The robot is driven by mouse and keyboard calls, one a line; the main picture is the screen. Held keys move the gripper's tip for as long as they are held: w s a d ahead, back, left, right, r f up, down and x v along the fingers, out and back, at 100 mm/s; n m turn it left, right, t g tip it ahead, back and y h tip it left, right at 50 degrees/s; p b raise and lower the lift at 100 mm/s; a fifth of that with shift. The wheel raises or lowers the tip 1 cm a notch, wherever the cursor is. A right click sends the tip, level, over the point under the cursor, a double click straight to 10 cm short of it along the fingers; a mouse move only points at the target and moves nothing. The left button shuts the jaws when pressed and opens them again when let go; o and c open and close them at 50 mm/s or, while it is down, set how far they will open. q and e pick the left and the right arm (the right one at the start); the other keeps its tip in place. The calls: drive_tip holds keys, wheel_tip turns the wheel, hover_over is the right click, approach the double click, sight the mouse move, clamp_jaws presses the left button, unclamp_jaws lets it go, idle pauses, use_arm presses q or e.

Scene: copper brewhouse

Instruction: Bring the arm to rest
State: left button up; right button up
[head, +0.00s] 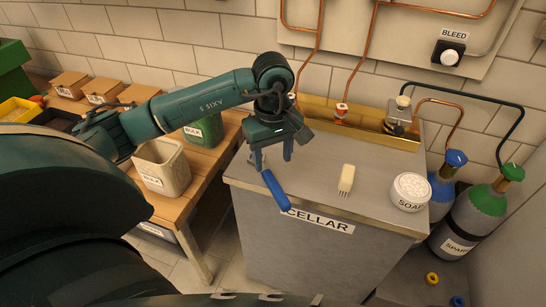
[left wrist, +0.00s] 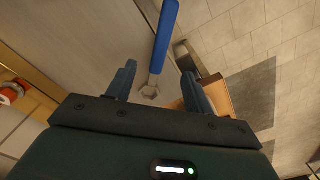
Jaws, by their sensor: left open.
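My left gripper (head: 273,160) is over the left front part of the metal-topped cellar cabinet (head: 325,222), pointing down, open and empty. A blue-handled wrench (head: 275,190) lies by the cabinet's front edge, just below the fingers, its handle seeming to jut past the edge. In the left wrist view the wrench (left wrist: 164,38) shows between and beyond the two spread fingers (left wrist: 158,85), with its grey jaw end nearest me. I see no finger gripping it. The left arm (head: 205,105) reaches in from the left, bent at the wrist. My right gripper is not in view.
A brush (head: 346,179) and a white soap tub (head: 410,191) stand right of the gripper. Copper pipes (head: 362,62) run behind. A wooden bench (head: 203,165) holds a beige bin (head: 162,168) and a green bin (head: 204,131). Gas cylinders (head: 474,220) stand at right.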

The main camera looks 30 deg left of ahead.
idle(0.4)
